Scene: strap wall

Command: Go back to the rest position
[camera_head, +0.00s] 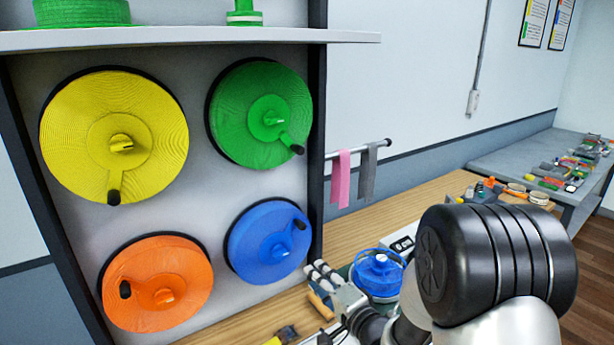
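My gripper (320,274) is low in the middle of the head view, over the wooden bench (350,232), just right of the blue strap reel (262,245). My arm reaches in from the lower right. The fingers point up and left toward the wall panel (210,200) and appear apart from the reel. The fingers are small in the view, so I cannot tell whether they are open or shut. I see nothing clearly held in them. Part of the gripper is hidden by my arm.
Yellow (150,125), green (240,100) and orange (190,270) reels hang on the panel under a shelf (200,37). A pink strap (340,180) and a grey strap (367,172) hang on a rod. A blue round container (378,268) stands near my arm. Several items clutter the far table (530,150).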

